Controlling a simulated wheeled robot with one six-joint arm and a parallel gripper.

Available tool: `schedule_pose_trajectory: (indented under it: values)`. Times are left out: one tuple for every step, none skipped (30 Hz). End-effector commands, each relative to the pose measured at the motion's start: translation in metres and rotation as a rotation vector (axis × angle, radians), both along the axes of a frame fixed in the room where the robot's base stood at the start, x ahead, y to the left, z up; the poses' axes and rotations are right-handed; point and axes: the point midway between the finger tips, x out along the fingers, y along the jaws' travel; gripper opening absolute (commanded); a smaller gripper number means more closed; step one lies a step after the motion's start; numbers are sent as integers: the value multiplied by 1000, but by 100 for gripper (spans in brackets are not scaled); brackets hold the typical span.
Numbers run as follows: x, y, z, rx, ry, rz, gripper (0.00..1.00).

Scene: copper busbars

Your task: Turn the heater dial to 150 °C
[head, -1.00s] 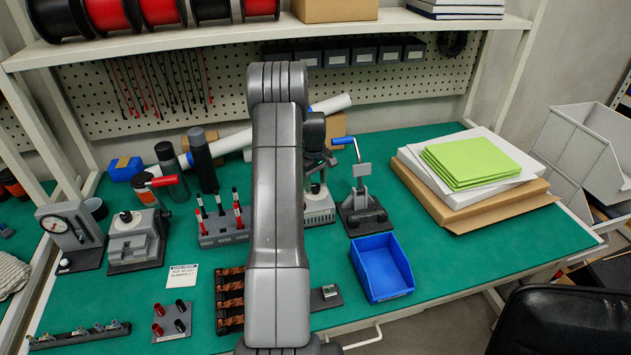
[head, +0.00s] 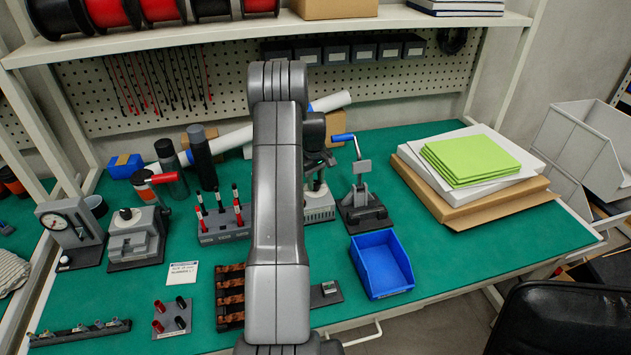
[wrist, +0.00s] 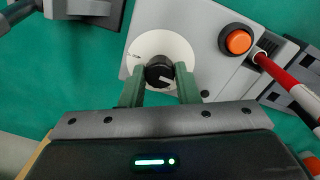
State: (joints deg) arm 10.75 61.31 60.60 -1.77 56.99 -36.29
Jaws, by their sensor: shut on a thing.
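The heater dial (wrist: 159,72) is a black knob on a round white scale plate in the wrist view. The plate sits on a light grey box (wrist: 200,18), the heater, which also has an orange button (wrist: 238,41). My gripper (wrist: 159,88) has its two green fingers shut on the dial, one on each side. The scale markings are too small to read.
A black-based crimping press (head: 362,200) with a blue handle stands just right of the heater. A grey rack (head: 224,225) with red, white and black tools stands to its left. A blue bin (head: 381,265) lies in front. The green bench (head: 450,270) is clear at front right.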

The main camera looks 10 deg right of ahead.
Motion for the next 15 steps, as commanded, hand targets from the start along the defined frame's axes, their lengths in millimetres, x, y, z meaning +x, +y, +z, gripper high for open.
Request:
schedule_pose_trajectory:
  values:
    - [1, 0, -1, 0, -2, -19, 6]
    - [1, 0, -2, -1, -2, -33, 6]
    - [1, 0, -2, -1, -3, -56, 6]
    - [1, 0, -2, -1, -2, -74, 6]
    - [1, 0, -2, -1, -2, -94, 6]
    - [1, 0, -2, -1, -2, -124, 6]
    - [1, 0, -2, -1, -3, -148, 6]
    - [1, 0, -2, -1, -2, -173, 6]
    - [1, 0, -2, -1, -3, -208, 6]
    - [1, 0, -2, -1, -3, -235, 6]
    - [1, 0, -2, -1, -3, -262, 6]
    - [1, 0, -2, -1, -2, -301, 6]
    - [1, 0, -2, -1, -2, -329, 6]
    - [1, 0, -2, -1, -2, -358, 6]
    - [1, 0, -2, -1, -3, -397, 6]
